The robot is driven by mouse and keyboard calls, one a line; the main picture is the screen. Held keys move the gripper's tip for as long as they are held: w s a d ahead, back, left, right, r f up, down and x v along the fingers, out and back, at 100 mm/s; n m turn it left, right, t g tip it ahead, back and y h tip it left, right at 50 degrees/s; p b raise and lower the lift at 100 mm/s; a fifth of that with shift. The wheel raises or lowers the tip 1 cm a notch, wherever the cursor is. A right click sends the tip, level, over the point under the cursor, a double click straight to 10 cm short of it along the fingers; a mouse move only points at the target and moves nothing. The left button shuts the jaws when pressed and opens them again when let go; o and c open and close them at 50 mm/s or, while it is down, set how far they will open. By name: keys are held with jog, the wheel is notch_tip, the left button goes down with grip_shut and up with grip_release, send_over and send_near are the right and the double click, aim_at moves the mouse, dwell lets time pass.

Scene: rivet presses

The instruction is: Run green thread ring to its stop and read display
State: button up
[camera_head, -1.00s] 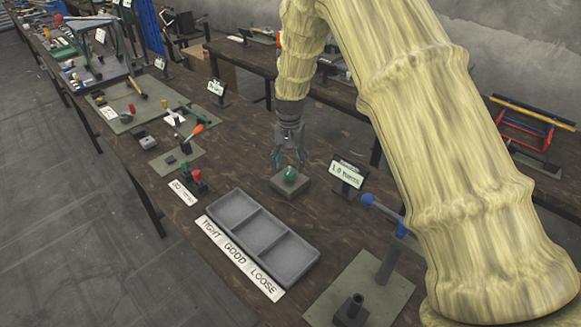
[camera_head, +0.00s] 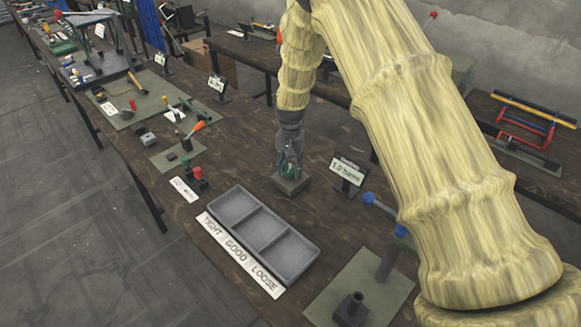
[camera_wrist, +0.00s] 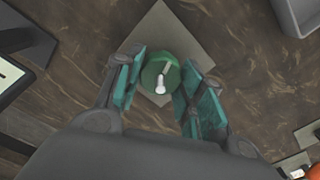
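The green thread ring (camera_wrist: 161,79) sits on a small grey square block (camera_head: 291,186) on the brown table. My gripper (camera_wrist: 163,82) points down over the ring, with one teal-padded finger on each side. The fingers are spread, and a gap shows beside the ring on the right; contact on the left is unclear. In the head view my gripper (camera_head: 289,165) hides most of the ring. The display (camera_head: 347,172) stands right of the block and appears to read 1.0 turns.
A grey three-part tray (camera_head: 262,235) stands in front, with a TIGHT, GOOD, LOOSE label strip (camera_head: 240,255). Red and green knobs (camera_head: 197,174) are to the left. Bare table surrounds the block.

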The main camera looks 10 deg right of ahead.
aim_at(291, 168)
jog(key=shift+n, duration=1.3)
jog(key=o, duration=1)
jog(key=shift+w+f, duration=0.1)
jog(key=shift+f, duration=0.05)
jog(key=shift+r, duration=0.2)
notch_tip(291, 168, up, 12)
jog(key=shift+f, duration=0.15)
jog(key=shift+d, duration=0.15)
